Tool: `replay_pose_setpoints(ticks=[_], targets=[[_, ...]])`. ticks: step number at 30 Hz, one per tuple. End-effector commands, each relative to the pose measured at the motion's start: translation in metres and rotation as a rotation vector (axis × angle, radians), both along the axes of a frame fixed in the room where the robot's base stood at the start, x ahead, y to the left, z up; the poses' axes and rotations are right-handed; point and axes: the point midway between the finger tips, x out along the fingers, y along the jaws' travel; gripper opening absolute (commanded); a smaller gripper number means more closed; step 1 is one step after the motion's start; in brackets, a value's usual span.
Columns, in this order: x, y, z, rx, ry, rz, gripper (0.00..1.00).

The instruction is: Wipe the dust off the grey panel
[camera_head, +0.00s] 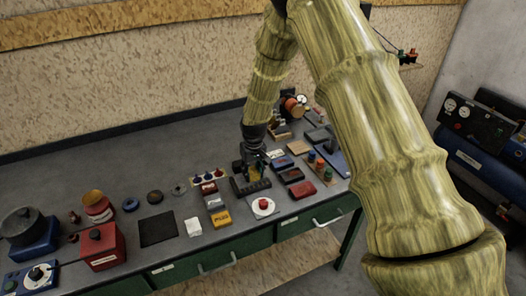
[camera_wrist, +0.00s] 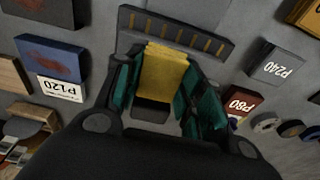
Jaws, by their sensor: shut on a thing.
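My gripper (camera_head: 254,170) is over the workbench. In the wrist view, my gripper (camera_wrist: 160,105) has its green-padded fingers shut on a yellow block (camera_wrist: 165,72), perhaps a sponge or pad. The block shows small in the head view (camera_head: 255,174). A dark slotted rack (camera_wrist: 175,30) lies just beyond the block; I cannot tell whether they touch. It also shows in the head view (camera_head: 238,186). A flat dark grey square panel (camera_head: 157,229) lies on the bench left of the gripper. I cannot tell whether it is the task's panel, and no dust can be made out.
Labelled P120 (camera_wrist: 60,89), P240 (camera_wrist: 277,68) and P80 (camera_wrist: 239,103) blocks lie around the gripper. A red box (camera_head: 102,247) and a dark pot (camera_head: 28,228) stand at the bench's left. A white-based red button (camera_head: 263,207) is near the front edge. Bare bench (camera_head: 115,165) lies behind.

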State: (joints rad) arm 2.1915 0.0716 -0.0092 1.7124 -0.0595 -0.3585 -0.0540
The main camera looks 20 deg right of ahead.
Motion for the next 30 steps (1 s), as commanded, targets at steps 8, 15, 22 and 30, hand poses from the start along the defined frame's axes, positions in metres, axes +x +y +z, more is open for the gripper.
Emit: replay_pose_setpoints(ticks=[8,15,22,30], targets=[[-0.002,0.021,0.001,0.000,0.000,-0.005,0.20],[-0.002,0.028,0.001,0.000,-0.001,-0.009,0.20],[-0.001,0.012,0.000,0.001,0.000,-0.003,0.20],[0.001,-0.008,0.000,0.001,0.000,0.003,0.20]])
